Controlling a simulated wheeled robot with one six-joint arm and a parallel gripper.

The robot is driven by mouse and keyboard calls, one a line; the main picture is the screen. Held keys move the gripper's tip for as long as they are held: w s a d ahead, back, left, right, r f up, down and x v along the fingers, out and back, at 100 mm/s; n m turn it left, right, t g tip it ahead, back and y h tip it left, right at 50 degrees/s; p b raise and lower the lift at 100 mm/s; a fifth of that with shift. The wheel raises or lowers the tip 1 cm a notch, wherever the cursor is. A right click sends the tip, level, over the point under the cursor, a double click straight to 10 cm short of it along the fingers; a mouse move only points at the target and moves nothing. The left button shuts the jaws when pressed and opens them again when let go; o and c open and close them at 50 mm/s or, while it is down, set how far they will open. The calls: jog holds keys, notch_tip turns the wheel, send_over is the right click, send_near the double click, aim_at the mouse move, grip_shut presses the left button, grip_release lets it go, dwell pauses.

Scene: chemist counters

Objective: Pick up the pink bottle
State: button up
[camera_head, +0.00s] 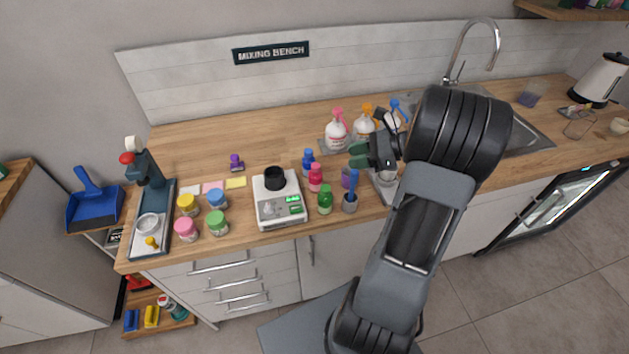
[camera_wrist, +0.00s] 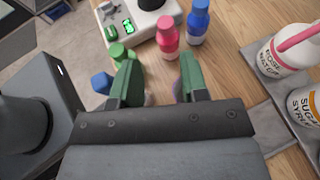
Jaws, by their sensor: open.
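The pink bottle (camera_head: 315,178) stands upright on the wooden bench, just right of the white scale and between a blue bottle (camera_head: 308,161) and a green bottle (camera_head: 325,200). In the wrist view the pink bottle (camera_wrist: 168,38) shows beyond the fingertips, a little above the middle of the gap. My gripper (camera_head: 359,156) is to the right of the bottle in the head view, above the bench, apart from it. In the wrist view my gripper (camera_wrist: 158,72) has its two green fingers spread with no object clearly held. A purple thing is partly hidden behind the fingers.
The white scale (camera_head: 268,214) with a black cup stands left of the bottle. A grey cup (camera_head: 350,203) with a blue-handled tool stands to the right. Pump bottles (camera_head: 337,133) on a tray stand behind. Several jars (camera_head: 217,224) are farther left. Bare wood lies behind the scale.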

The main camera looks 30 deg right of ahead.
aim_at(319, 166)
jog(key=x, duration=0.4)
jog(key=p+x, duration=0.1)
jog(key=x, duration=0.4)
jog(key=f+x, duration=0.1)
jog(key=x, duration=0.4)
jog(key=shift+w+d+f, duration=0.1)
jog(key=shift+w+d, duration=0.1)
jog(key=shift+d, duration=0.05)
jog(key=shift+c, duration=0.3)
jog(key=c, duration=0.7)
